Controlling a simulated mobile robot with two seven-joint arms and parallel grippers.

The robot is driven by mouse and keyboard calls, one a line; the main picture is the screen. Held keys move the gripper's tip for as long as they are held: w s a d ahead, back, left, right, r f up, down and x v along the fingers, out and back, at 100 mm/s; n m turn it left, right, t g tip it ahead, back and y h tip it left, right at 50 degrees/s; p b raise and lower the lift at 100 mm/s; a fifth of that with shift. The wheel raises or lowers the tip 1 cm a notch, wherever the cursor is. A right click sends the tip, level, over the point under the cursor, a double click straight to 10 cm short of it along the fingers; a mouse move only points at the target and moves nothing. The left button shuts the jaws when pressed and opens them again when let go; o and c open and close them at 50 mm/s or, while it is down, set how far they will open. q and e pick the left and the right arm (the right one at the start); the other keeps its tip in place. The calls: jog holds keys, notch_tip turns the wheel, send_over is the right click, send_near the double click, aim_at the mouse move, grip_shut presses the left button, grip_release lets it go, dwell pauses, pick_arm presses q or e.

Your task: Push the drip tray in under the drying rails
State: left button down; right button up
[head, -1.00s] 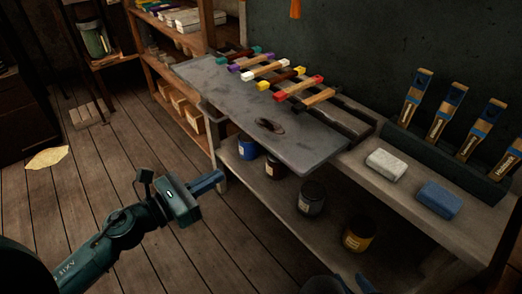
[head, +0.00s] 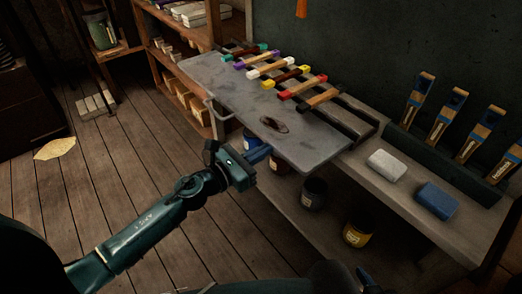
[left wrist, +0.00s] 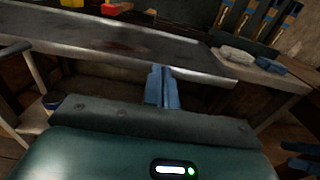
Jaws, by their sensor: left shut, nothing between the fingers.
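The drip tray (head: 205,82) is a flat grey metal sheet with a dark stain, lying on the bench top and jutting out past its front edge. It also fills the upper part of the left wrist view (left wrist: 90,38). The drying rails (head: 350,122) are dark bars behind it, with colour-ended squeegee-like tools lying across them. The tray's back edge lies beside or under their front ends. My left gripper (head: 262,154) is shut and empty, its tip at the tray's front edge; whether it touches is unclear. Part of my right gripper (head: 366,281) shows at the bottom edge.
A grey block (head: 387,165) and a blue block (head: 437,199) lie on the bench, right of the tray. Jars, including a yellow-labelled one (head: 358,231), stand on the shelf below. Shelving (head: 178,60) stands at the left.

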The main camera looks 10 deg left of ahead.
aim_at(286, 139)
pick_arm(q)
jog(key=shift+w, duration=0.1)
jog(key=b+x, duration=0.1)
jog(key=x, duration=0.7)
jog(key=shift+w+d, duration=0.15)
jog(key=shift+d, duration=0.05)
jog(key=shift+a+b, duration=0.15)
jog(key=shift+b, duration=0.15)
